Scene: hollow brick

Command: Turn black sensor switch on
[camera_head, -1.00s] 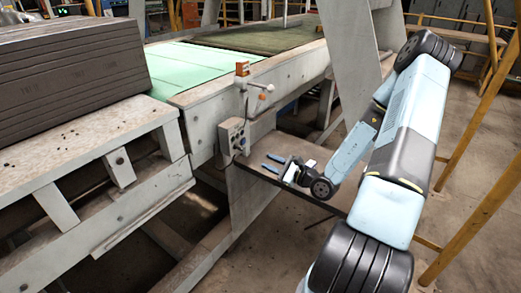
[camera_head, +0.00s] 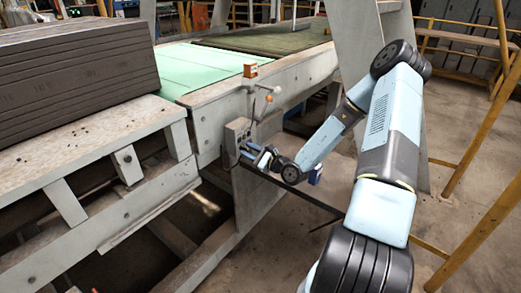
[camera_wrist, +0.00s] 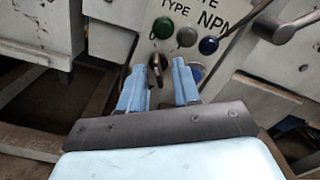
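The black sensor switch (camera_wrist: 156,66) is a small rotary knob on a light grey control box (camera_wrist: 178,14). In the wrist view it shows between the tips of my gripper (camera_wrist: 157,72), whose two blue fingers stand apart on either side of it. I cannot tell whether a finger touches it. Its handle looks roughly upright with a slight tilt. In the head view the box (camera_head: 236,136) is fixed to the side of the conveyor frame, and my gripper (camera_head: 254,153) is right at its front. The switch is too small to make out there.
Green (camera_wrist: 163,28), grey-green (camera_wrist: 187,37) and blue (camera_wrist: 208,46) buttons sit above the switch. Another blue part is partly hidden behind the right finger. A metal lever (camera_wrist: 282,25) juts out at the upper right. Stacked dark slabs (camera_head: 70,65) lie at the left.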

